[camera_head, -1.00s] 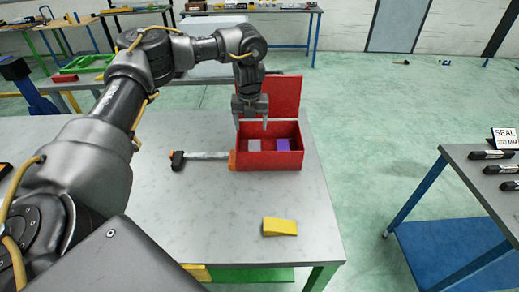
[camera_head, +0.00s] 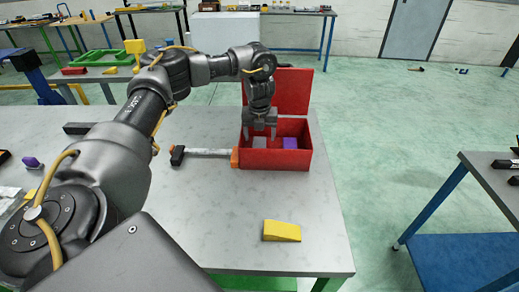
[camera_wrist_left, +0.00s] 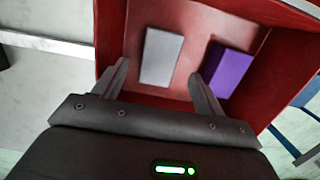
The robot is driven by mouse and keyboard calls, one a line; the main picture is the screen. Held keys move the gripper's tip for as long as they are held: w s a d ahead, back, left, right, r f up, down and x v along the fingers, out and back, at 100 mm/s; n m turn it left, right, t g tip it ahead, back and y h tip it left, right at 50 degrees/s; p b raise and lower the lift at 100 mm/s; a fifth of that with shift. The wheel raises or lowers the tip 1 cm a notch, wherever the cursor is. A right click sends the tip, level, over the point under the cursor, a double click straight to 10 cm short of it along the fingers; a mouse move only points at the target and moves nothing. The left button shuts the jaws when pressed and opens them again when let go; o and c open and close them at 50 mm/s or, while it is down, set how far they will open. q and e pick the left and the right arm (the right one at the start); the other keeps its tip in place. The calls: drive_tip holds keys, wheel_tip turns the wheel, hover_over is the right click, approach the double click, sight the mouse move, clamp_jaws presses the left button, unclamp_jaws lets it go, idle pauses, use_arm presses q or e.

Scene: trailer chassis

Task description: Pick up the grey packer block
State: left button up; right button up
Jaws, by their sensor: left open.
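The grey packer block (camera_head: 260,142) lies on the floor of the open red box (camera_head: 275,159), beside a purple block (camera_head: 289,143). In the left wrist view the grey block (camera_wrist_left: 161,56) lies ahead of and between my spread fingers, with the purple block (camera_wrist_left: 229,70) beyond the right finger. My left gripper (camera_head: 261,132) points down into the box, open and empty; it also shows in the left wrist view (camera_wrist_left: 160,80). The fingers do not visibly touch the block. My right gripper is out of view.
The box's red lid (camera_head: 293,93) stands raised at the back. A yellow wedge (camera_head: 282,231) lies near the front of the grey table (camera_head: 200,235). Another purple block (camera_head: 31,162) lies at the far left.

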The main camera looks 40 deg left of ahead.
sight(260, 143)
use_arm(q)
drive_tip(key=shift+w+f, duration=0.1)
drive_tip(key=shift+f, duration=0.1)
drive_tip(key=f, duration=0.1)
drive_tip(key=f+p, duration=0.1)
drive_tip(key=f, duration=0.3)
drive_tip(key=shift+w+a+p, duration=0.25)
drive_tip(key=shift+a+p, duration=0.05)
drive_tip(key=shift+a, duration=0.05)
drive_tip(key=shift+c, duration=0.5)
clamp_jaws()
drive_tip(key=shift+r, duration=0.1)
